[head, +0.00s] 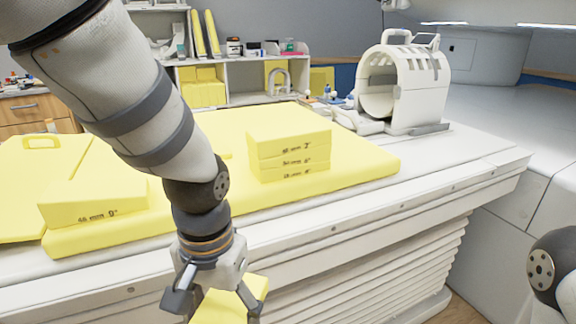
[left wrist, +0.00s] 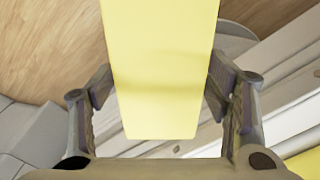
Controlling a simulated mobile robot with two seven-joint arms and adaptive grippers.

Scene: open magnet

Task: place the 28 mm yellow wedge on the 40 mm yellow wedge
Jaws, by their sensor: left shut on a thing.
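My left gripper (head: 217,303) is shut on a yellow wedge (head: 228,306), held in front of the table's side at the bottom of the head view. The held wedge (left wrist: 162,70) also shows in the left wrist view, between the two fingers; no label on it is readable. A stack of yellow wedges (head: 290,152) lies on the yellow mat to the right of my left arm. Its labels are small and only partly readable. Another labelled yellow wedge (head: 95,204) lies left of my left arm, its label blurred. My right gripper is out of view.
The yellow mat (head: 355,165) lies on the white patient table (head: 470,165), bare around the stack. A white head coil (head: 408,85) stands at the table's far right. Shelves (head: 245,75) with yellow blocks are behind. My left arm covers part of the mat.

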